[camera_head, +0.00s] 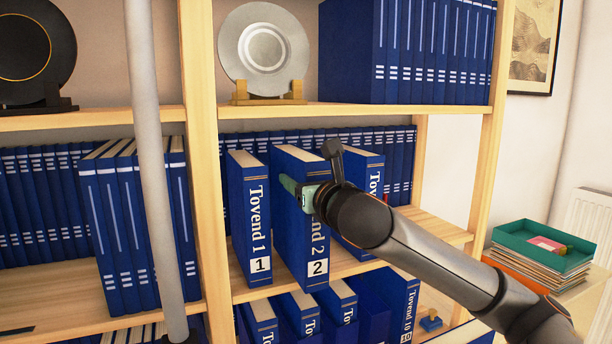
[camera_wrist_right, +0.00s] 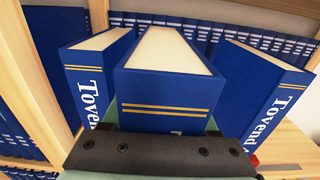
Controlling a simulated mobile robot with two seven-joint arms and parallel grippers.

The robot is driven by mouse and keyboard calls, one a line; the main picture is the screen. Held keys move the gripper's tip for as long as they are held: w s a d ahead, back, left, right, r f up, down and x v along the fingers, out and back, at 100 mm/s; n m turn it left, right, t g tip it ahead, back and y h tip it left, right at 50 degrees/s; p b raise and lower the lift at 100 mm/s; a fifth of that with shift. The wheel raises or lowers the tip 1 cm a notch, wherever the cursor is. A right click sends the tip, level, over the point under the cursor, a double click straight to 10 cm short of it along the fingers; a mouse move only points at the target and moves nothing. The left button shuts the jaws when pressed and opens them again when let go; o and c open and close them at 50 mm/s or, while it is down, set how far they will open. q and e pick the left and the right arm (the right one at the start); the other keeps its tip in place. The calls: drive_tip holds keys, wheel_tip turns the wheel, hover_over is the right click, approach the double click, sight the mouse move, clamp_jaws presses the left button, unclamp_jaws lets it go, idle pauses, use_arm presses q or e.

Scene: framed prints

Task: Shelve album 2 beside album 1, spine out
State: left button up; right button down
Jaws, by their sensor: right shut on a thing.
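Album 2 (camera_head: 292,232), a thick blue volume lettered "Tovend 2", stands upright on the middle shelf (camera_head: 352,266) with its spine facing out. Its spine sits a little further forward than its neighbours', and it covers part of the shelf's front edge. My right gripper (camera_head: 304,194) is shut on album 2 across its spine; it also shows in the right wrist view (camera_wrist_right: 160,124). Album 1 (camera_head: 251,222) stands upright just left of album 2, spine out, with a narrow gap between them at the front. My left gripper is not in view.
Another blue Tovend volume (camera_head: 368,163) stands right of album 2, partly behind my right arm. A row of blue volumes (camera_head: 402,165) lines the shelf's back. A wooden upright (camera_head: 206,180) bounds the bay at left. More volumes (camera_head: 335,302) stand below; bare shelf shows at right.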

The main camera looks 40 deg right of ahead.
drive_tip(key=f+p+x, duration=0.1)
drive_tip(key=p+x, duration=0.1)
drive_tip(key=x, duration=0.6)
drive_tip(key=shift+p, duration=0.35)
drive_tip(key=shift+f, duration=0.15)
idle(0.5)
drive_tip(key=shift+c, duration=1.2)
unclamp_jaws()
drive_tip(key=shift+a, duration=0.1)
drive_tip(key=shift+o, duration=0.8)
drive_tip(key=shift+f, duration=0.15)
drive_tip(key=b+v, duration=0.2)
drive_tip(key=v, duration=1)
drive_tip(key=shift+s, duration=0.25)
